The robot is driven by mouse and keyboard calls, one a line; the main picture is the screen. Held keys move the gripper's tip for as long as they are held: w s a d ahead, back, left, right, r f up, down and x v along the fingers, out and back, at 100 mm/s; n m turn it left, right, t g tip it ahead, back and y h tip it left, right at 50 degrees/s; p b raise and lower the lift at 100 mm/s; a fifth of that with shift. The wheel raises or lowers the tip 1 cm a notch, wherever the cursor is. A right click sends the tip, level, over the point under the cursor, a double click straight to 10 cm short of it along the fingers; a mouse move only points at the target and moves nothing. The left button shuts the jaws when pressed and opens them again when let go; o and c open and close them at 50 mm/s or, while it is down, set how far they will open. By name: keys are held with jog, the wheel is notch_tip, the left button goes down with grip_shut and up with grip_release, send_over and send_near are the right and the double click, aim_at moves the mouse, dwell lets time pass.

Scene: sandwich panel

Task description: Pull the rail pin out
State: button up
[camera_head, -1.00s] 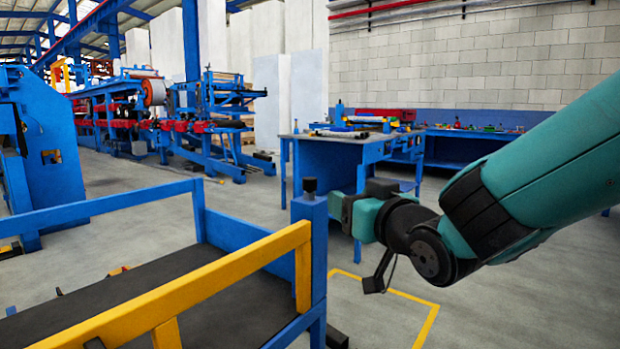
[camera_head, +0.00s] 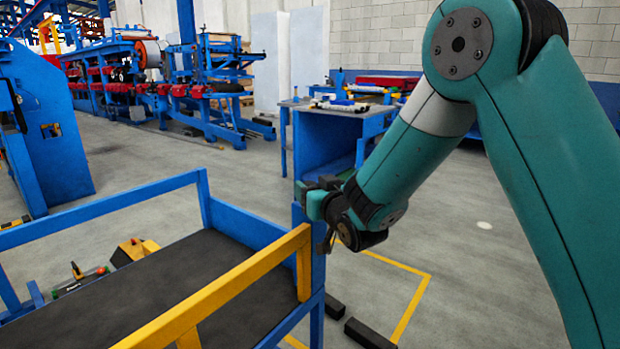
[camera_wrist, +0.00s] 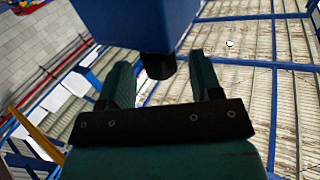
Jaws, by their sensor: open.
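The rail pin shows in the wrist view as a short black knob (camera_wrist: 158,67) standing out from the end of the blue corner post (camera_wrist: 140,22). The picture is turned over, with the roof behind. My gripper (camera_wrist: 160,62) is open, its two teal fingers on either side of the knob, with visible gaps, so it is not clasped. In the head view my gripper (camera_head: 308,190) is at the top of the blue post (camera_head: 317,275). There the pin cannot be told apart from the dark gripper parts.
The blue cart's dark deck (camera_head: 185,285) and yellow rail (camera_head: 225,288) lie left of the post. A blue workbench (camera_head: 330,140) stands behind. Dark blocks (camera_head: 368,333) lie on the floor near the post. Open floor lies to the right.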

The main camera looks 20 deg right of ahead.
aim_at(310, 183)
jog(key=shift+w+a, duration=0.15)
jog(key=shift+w, duration=0.8)
jog(key=shift+c, duration=0.2)
grip_shut()
jog(key=shift+r+p, duration=0.55)
jog(key=shift+r, duration=0.95)
jog(key=shift+o, duration=0.2)
grip_release()
